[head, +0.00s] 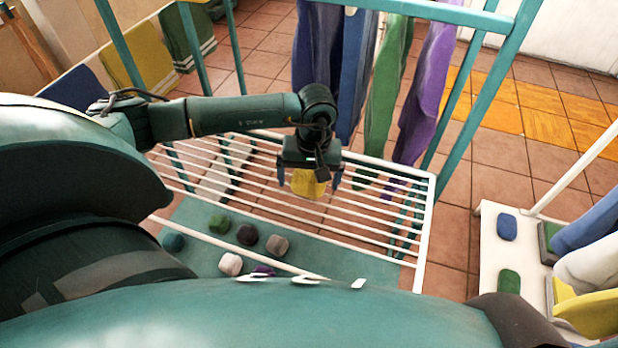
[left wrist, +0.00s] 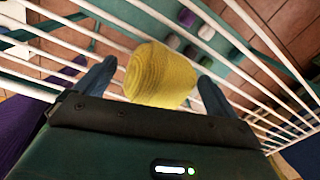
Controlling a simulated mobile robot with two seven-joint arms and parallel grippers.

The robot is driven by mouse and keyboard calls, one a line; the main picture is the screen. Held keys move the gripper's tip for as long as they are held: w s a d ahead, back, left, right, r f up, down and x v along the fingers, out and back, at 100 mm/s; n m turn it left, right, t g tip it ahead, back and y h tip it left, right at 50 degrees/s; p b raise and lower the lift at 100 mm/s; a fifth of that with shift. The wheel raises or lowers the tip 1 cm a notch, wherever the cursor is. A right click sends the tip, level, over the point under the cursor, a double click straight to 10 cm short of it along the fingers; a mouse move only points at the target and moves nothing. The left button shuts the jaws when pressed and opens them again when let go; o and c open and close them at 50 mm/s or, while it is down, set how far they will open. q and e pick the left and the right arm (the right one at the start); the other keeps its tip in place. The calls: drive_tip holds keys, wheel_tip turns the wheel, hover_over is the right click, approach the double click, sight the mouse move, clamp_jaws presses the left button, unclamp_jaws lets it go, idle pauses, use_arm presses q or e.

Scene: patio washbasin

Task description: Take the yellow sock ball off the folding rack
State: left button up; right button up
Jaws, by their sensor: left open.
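The yellow sock ball (head: 307,184) is at the white folding rack (head: 388,231), just below my left gripper (head: 309,181) in the head view. In the left wrist view the sock ball (left wrist: 160,75) lies between the two blue-grey fingers of my left gripper (left wrist: 155,85). The ball's underside is hidden. My right gripper is not in view.
Several sock balls, such as a green one (head: 219,224) and a dark one (head: 247,234), lie on a teal surface (head: 200,262) below the rack. Long cloths (head: 388,100) hang behind the rack from a teal frame (head: 455,14). A white stand (head: 487,262) is at right.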

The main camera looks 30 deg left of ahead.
use_arm(q)
drive_tip(key=shift+c, duration=0.3)
drive_tip(key=c, duration=1)
drive_tip(key=shift+r, duration=0.1)
